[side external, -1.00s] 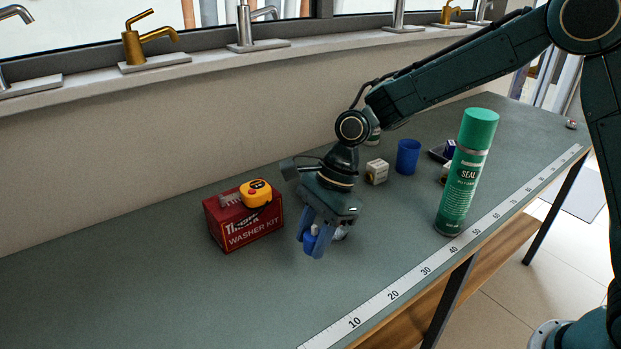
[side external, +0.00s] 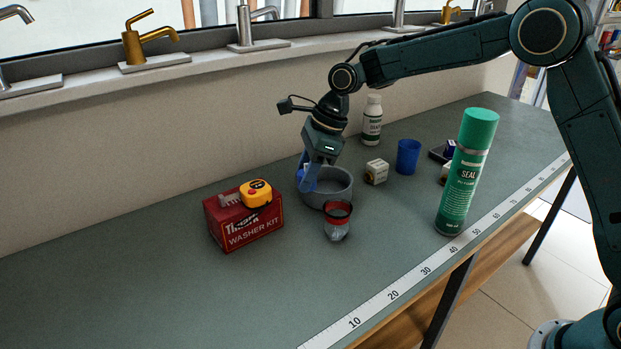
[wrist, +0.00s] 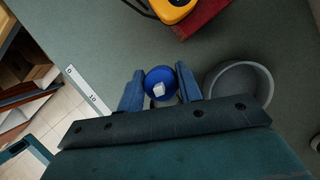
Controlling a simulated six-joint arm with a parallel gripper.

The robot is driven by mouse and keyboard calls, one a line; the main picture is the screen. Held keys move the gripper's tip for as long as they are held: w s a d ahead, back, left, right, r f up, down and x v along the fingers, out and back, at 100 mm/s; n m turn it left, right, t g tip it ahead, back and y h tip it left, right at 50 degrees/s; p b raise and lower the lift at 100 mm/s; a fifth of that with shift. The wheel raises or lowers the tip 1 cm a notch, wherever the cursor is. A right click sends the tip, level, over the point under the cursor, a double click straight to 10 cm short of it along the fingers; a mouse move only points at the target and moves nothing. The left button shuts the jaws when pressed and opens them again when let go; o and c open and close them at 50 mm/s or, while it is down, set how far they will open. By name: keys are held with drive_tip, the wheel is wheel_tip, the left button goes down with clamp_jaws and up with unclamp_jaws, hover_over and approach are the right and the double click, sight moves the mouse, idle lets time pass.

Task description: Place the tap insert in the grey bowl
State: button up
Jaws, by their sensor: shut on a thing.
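My gripper (side external: 307,184) is shut on the tap insert, a round blue piece with a pale square centre that shows between the fingers in the wrist view (wrist: 160,83). In the side view the fingers mostly hide it. The grey bowl (side external: 336,197) stands on the bench, and the fingers overlap its left rim in that view. In the wrist view the bowl (wrist: 212,92) lies just right of the fingers, and the insert is outside its rim.
A red washer kit box (side external: 243,229) with a yellow tape measure (side external: 256,193) stands left of the bowl. A red-rimmed clear cup (side external: 337,222) stands in front. A small white box (side external: 376,172), blue cup (side external: 408,157) and green sealant can (side external: 467,172) stand to the right.

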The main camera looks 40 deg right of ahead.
drive_tip(key=w+d+r+m+t, duration=0.1)
drive_tip(key=w+d+r+m, duration=0.2)
drive_tip(key=w+d, duration=0.2)
drive_tip(key=w+d+r+m+h, duration=0.1)
drive_tip(key=w+d+r+m, duration=0.2)
drive_tip(key=w+d, duration=0.2)
drive_tip(key=d, duration=0.3)
drive_tip(key=shift+w+d+r+t+h, duration=0.2)
drive_tip(key=shift+d+r+t+h, duration=0.1)
drive_tip(key=shift+t, duration=0.1)
drive_tip(key=shift+f, duration=0.15)
approach(326, 182)
drive_tip(key=a+f, duration=0.2)
drive_tip(key=s+a+f, duration=0.1)
drive_tip(key=a+f, duration=0.2)
drive_tip(key=shift+s+a+f, duration=0.1)
drive_tip(key=shift+a+f, duration=0.15)
drive_tip(key=shift+f, duration=0.1)
drive_tip(key=o, duration=1)
